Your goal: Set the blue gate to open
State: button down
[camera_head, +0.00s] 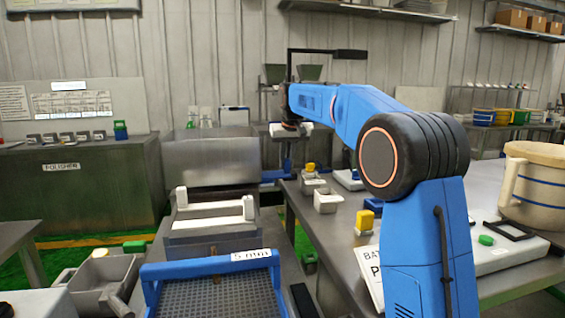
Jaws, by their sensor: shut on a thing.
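My gripper (286,131) is at the far end of my blue arm, in the middle of the view, beside the far left corner of the right-hand table. It is small and partly hidden by my own wrist. Its jaws are shut on a part of what looks like the blue gate (287,163), whose upright blue piece shows just below the jaws. The exact grip and the gate's position cannot be made out from here. Two dark green hoppers (309,73) and a black angled bar (335,53) rise behind the wrist.
A blue-framed sieve tray (212,285) labelled "5 mm" stands in front. A grey bin (105,283) is at lower left.

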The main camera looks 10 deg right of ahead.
jog(key=d, duration=0.4)
jog(key=shift+d, duration=0.25)
jog(key=c, duration=1.6)
grip_release()
jog(key=shift+d, duration=0.2)
jog(key=shift+c, duration=0.2)
jog(key=shift+r, duration=0.1)
jog(key=v, duration=1.7)
jog(key=shift+s, duration=0.15)
